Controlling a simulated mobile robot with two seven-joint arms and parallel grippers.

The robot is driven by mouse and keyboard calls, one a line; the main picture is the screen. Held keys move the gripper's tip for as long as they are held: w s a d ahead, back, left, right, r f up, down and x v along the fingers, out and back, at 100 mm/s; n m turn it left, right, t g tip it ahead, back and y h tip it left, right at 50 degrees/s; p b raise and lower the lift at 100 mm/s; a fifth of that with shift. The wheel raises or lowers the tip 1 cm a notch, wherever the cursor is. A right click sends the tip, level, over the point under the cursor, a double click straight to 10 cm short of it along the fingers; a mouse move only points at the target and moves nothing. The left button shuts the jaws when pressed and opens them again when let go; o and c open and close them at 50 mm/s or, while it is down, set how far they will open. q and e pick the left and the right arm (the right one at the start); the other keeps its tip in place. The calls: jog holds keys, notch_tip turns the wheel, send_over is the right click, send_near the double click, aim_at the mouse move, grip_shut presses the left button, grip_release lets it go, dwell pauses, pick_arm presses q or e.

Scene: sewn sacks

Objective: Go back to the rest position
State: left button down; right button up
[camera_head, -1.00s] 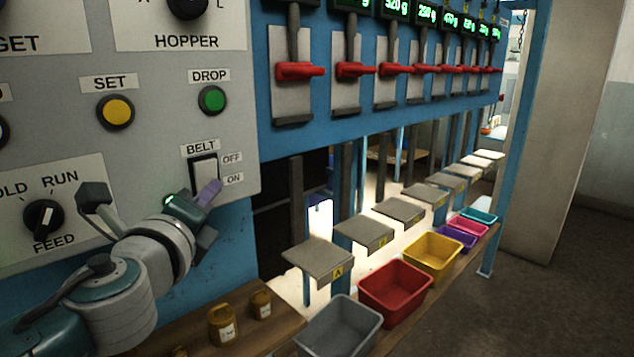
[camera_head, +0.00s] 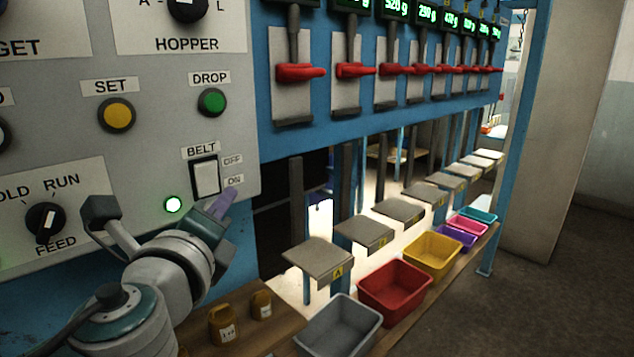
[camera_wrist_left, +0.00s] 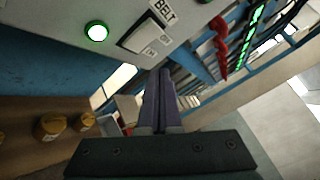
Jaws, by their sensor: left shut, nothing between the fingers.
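My left gripper (camera_head: 223,203) is just below and right of the BELT switch (camera_head: 205,177) on the grey control panel (camera_head: 140,130). Its purple fingers are shut with nothing between them, and they also show in the left wrist view (camera_wrist_left: 160,95). The white BELT rocker, marked OFF and ON, shows in the left wrist view (camera_wrist_left: 140,33) as well, apart from the fingers. A round lamp (camera_head: 173,204) glows green at the left of the gripper. My right gripper is not in view.
Red levers (camera_head: 300,72) hang in a row on the blue frame. Weighing plates (camera_head: 318,258) stand below, above a grey bin (camera_head: 340,325), a red bin (camera_head: 394,290) and a yellow bin (camera_head: 432,255). Yellow-brown weights (camera_head: 222,328) sit on the wooden bench. Open floor lies at right.

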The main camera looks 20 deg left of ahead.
pick_arm(q)
jog(key=shift+s+d+r, duration=0.1)
jog(key=shift+s+d, duration=0.15)
jog(key=shift+d, duration=0.3)
jog(key=shift+s+d, duration=0.2)
jog(key=shift+d, duration=0.3)
jog(key=s+a+f+n+g, duration=0.2)
jog(key=s+f+n+g, duration=0.5)
jog(key=s+n, duration=0.55)
jog(key=s+d+f+n+g+h, duration=0.3)
jog(key=s+d+n+g+h, duration=0.35)
jog(key=s+d, duration=0.55)
notch_tip(320, 180, up, 37)
jog(key=a+p, duration=0.1)
jog(key=p, duration=3.6)
jog(key=shift+s+a, duration=0.3)
jog(key=shift+t, duration=0.25)
